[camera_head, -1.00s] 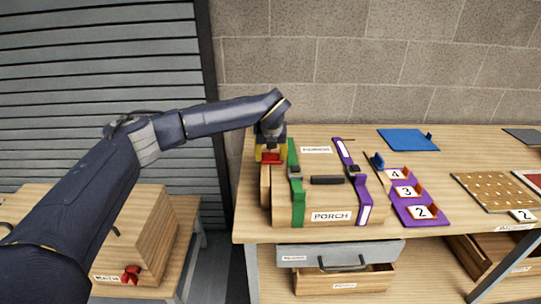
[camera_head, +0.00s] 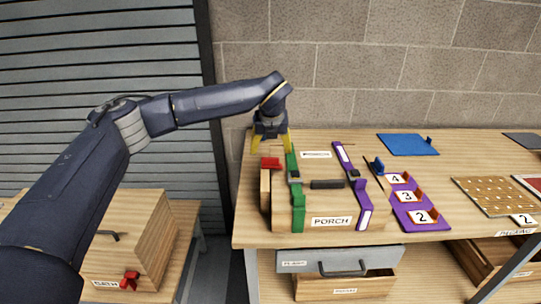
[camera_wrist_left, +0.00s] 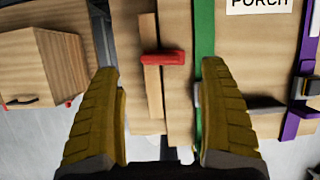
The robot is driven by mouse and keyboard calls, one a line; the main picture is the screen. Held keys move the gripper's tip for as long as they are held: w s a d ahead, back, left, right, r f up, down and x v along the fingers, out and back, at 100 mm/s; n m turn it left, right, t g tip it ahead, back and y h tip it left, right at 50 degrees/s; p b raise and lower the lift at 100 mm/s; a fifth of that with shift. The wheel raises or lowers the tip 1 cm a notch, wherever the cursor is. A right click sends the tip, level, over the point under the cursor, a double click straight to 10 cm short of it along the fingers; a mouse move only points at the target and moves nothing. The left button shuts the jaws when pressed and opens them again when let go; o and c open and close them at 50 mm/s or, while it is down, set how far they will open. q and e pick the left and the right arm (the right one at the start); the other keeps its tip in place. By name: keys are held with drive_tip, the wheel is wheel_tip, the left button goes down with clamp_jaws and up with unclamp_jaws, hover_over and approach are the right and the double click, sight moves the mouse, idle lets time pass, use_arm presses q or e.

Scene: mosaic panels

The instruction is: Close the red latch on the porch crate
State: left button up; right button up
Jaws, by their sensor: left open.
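The porch crate (camera_head: 258,215) is a wooden box labelled PORCH on the workbench, with a green strap (camera_head: 298,212) and a purple strap (camera_head: 364,205) over it. The red latch (camera_head: 270,163) is a small red bar at the crate's left side. In the left wrist view the red latch (camera_wrist_left: 162,57) lies crosswise over a narrow wooden strip, ahead of and between my fingers. My left gripper (camera_head: 271,145) is open with yellow fingers, above and behind the latch, apart from it. My right gripper is not in view.
A purple panel with numbered tabs (camera_head: 412,202) lies right of the crate, with a blue board (camera_head: 407,144) behind it. A dotted board (camera_head: 496,195) lies farther right. Another crate with a red latch (camera_head: 130,280) stands on the lower left table. Drawers (camera_head: 340,261) sit under the bench.

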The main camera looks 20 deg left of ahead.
use_arm(q)
drive_tip(key=shift+v, duration=2.4)
